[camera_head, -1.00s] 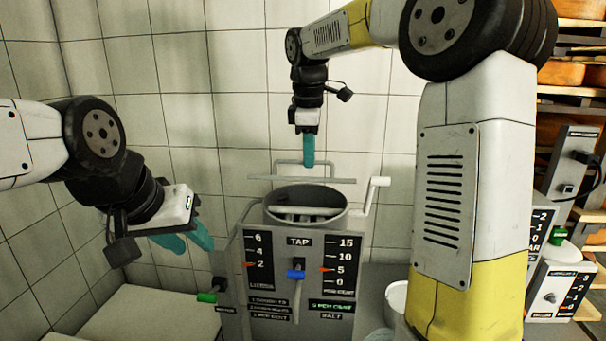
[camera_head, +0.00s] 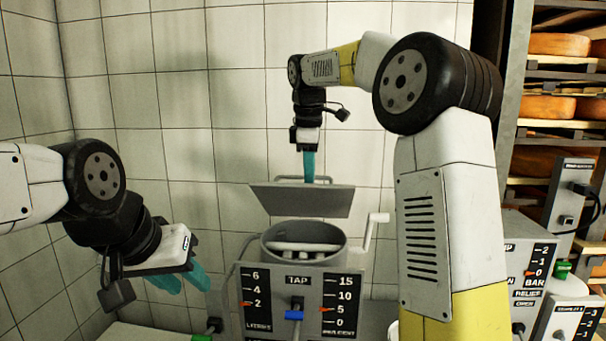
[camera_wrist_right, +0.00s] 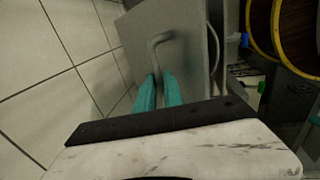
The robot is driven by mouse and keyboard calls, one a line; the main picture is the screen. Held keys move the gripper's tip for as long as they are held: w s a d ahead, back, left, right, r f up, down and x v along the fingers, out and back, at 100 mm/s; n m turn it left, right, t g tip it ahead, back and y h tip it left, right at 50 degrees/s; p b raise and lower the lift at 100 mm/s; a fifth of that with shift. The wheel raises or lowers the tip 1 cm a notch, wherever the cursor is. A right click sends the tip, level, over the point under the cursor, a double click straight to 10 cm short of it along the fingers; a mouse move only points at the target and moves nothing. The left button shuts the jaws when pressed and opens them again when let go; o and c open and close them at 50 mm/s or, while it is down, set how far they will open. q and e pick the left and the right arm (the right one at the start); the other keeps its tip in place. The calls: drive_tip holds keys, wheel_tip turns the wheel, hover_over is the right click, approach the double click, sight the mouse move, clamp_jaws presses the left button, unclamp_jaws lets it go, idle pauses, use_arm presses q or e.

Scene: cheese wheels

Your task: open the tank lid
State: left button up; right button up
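The tank (camera_head: 268,247) is a grey round drum with pale bars inside, and its mouth is uncovered. Its lid (camera_head: 300,202) is a flat grey plate, tilted up above and behind the mouth, with its underside facing the head camera. The lid's bent bar handle (camera_head: 290,178) shows behind its upper edge. My right gripper (camera_head: 308,179) is at this handle. In the right wrist view the lid (camera_wrist_right: 187,60) shows close up, and the teal fingertips (camera_wrist_right: 160,80) close around the handle (camera_wrist_right: 160,38). My left gripper (camera_head: 188,282) is empty, fingers apart, left of the tank.
A panel (camera_head: 315,310) with scales and a blue-handled tap (camera_head: 294,314) fronts the tank. A crank (camera_head: 374,222) sticks up at its right. Another control box (camera_head: 535,258) and shelves of cheese wheels (camera_head: 560,44) stand at right. A tiled wall (camera_head: 190,130) is behind.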

drive_tip(key=o, duration=0.3)
drive_tip(key=shift+w+d+f, duration=0.15)
drive_tip(key=shift+f, duration=0.05)
drive_tip(key=shift+r, duration=0.1)
drive_tip(key=shift+r, duration=0.1)
drive_tip(key=shift+r, duration=0.35)
drive_tip(key=r, duration=0.2)
drive_tip(key=s+r, duration=0.1)
drive_tip(key=r, duration=0.3)
drive_tip(key=shift+s+a+r, duration=0.25)
drive_tip(key=shift+s+r, duration=0.05)
drive_tip(key=shift+r, duration=0.05)
